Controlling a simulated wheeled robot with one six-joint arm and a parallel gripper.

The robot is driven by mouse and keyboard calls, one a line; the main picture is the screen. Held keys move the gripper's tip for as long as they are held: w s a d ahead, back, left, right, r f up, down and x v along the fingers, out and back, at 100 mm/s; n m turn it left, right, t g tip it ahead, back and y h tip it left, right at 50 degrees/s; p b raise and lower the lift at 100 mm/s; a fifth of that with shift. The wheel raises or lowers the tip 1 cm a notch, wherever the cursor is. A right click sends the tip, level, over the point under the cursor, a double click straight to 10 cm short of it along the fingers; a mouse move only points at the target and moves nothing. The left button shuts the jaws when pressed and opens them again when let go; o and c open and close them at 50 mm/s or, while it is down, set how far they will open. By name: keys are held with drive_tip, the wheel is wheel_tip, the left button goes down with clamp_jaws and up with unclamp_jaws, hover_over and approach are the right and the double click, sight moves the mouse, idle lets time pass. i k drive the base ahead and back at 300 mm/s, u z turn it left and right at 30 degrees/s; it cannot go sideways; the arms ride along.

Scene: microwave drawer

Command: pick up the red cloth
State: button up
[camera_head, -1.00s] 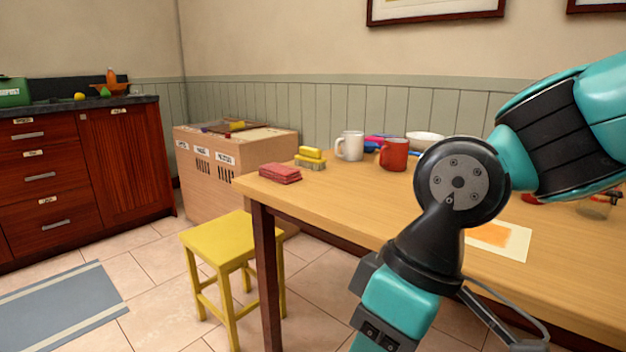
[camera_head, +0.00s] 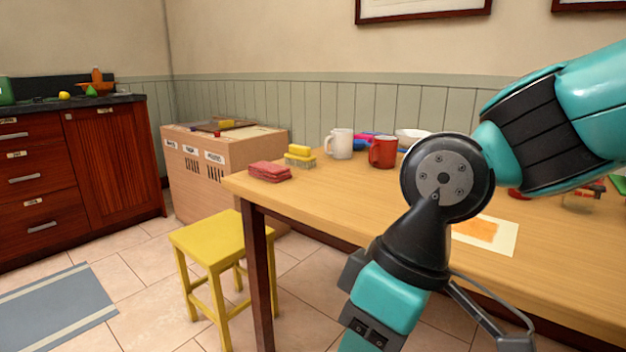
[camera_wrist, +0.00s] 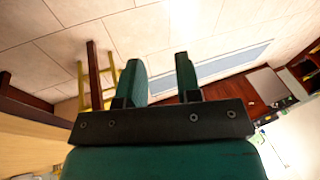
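The red cloth (camera_head: 269,171) lies folded on the near left corner of the wooden table (camera_head: 330,205) in the head view. It sits just left of a yellow brush (camera_head: 300,156). My arm stands in front of the table at the right, apart from the cloth. In the wrist view my gripper (camera_wrist: 160,72) shows two green fingers spread apart with nothing between them. The cloth does not show in the wrist view.
A white mug (camera_head: 341,144), a red mug (camera_head: 383,152) and a white bowl (camera_head: 412,137) stand on the table. A yellow stool (camera_head: 210,240) stands by the left table leg. A cardboard box (camera_head: 215,175) is behind. Floor at the left is open.

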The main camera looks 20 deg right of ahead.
sight(275, 173)
drive_tip(key=k, duration=0.55)
drive_tip(key=u, duration=0.8)
drive_tip(key=i, duration=0.7)
drive_tip(key=u, duration=0.45)
drive_tip(key=i, duration=0.7)
drive_tip(key=z, duration=0.75)
drive_tip(key=i, duration=0.75)
drive_tip(key=z, duration=0.75)
